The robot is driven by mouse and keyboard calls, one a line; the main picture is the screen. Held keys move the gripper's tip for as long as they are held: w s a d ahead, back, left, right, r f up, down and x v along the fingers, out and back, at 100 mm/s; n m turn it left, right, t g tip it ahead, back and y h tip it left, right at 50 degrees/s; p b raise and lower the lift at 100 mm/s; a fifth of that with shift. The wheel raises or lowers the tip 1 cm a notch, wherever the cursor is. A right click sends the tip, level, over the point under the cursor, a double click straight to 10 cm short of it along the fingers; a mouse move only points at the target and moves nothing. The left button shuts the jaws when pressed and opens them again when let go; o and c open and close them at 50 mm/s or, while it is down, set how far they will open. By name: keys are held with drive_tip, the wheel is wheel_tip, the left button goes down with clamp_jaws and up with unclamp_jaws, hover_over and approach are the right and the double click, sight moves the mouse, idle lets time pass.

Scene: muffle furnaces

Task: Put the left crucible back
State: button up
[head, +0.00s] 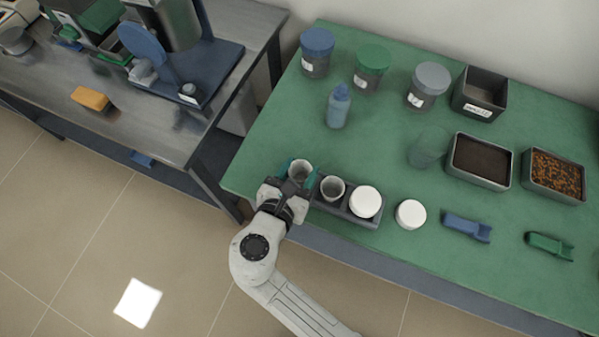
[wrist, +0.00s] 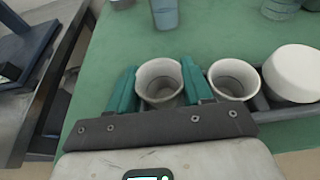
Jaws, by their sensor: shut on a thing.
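The left crucible (head: 301,168) is a pale grey cup, open at the top and upright. It also shows in the wrist view (wrist: 160,80), between the two teal fingers of my gripper (head: 299,174), which is shut on it. A white lid (head: 365,201) covers the rack's right place.
A loose white lid (head: 410,214) lies right of the rack on the green bench top (head: 280,125). Blue tongs (head: 466,226) and green tongs (head: 549,246) lie farther right. A blue bottle (head: 338,106), jars and trays stand farther back. The bench between bottle and rack is clear.

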drive_tip(key=shift+f, duration=0.65)
drive_tip(key=shift+f, duration=0.15)
drive_tip(key=o, duration=0.8)
drive_tip(key=shift+r, duration=0.2)
drive_tip(key=v, duration=1.2)
